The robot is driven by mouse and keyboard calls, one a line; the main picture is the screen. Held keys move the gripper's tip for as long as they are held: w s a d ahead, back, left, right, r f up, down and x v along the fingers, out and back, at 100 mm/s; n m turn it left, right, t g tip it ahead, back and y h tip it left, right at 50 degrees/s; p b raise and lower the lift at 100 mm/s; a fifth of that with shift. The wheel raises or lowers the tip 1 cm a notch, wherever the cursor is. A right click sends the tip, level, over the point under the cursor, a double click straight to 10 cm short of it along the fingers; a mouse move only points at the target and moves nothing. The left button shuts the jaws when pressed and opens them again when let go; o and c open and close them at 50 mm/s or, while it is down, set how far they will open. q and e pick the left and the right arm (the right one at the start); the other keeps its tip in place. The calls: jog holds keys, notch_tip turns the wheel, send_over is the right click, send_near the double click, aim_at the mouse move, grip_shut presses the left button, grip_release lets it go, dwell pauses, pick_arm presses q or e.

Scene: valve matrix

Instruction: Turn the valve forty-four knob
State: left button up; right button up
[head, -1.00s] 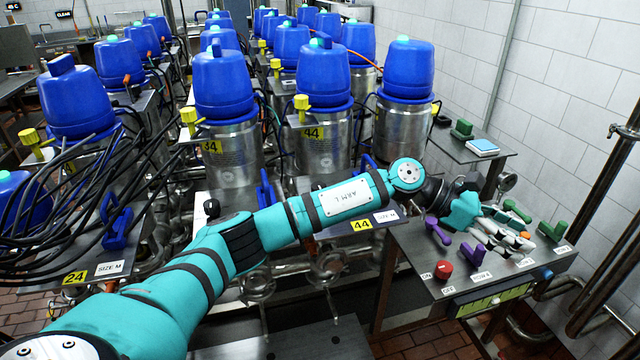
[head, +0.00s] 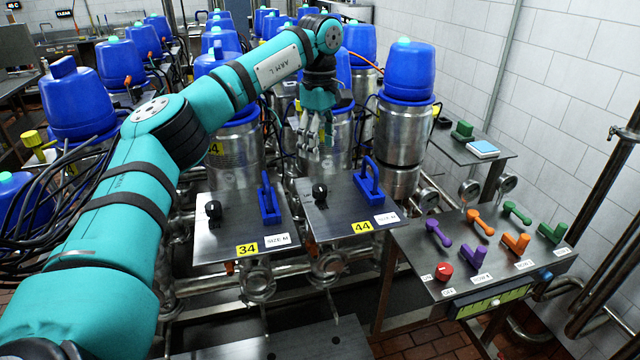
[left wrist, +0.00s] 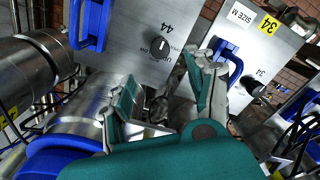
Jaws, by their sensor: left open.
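The valve forty-four knob (head: 319,192) is a small black knob on the grey panel (head: 345,212) with the yellow 44 label (head: 362,227). In the left wrist view the knob (left wrist: 161,44) has a white mark and stands ahead of the fingers, under the number 44. My left gripper (head: 317,143) hangs fingers-down behind and above the panel, in front of a steel tank. It is open and empty, apart from the knob. In the left wrist view its spread teal fingers (left wrist: 165,88) show large. My right gripper is in neither view.
A blue handle (head: 370,180) stands on the 44 panel beside the knob. Panel 34 (head: 240,222) with its own black knob (head: 213,209) and blue handle is to the left. A control table (head: 440,290) with coloured levers and a red knob is at right. Blue-topped tanks stand behind.

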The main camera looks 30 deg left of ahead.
aim_at(320, 187)
pick_arm(q)
notch_tip(320, 187, down, 11)
jog(key=p, duration=0.3)
jog(key=shift+f, duration=0.1)
jog(key=c, duration=1.1)
jog(key=shift+c, duration=0.2)
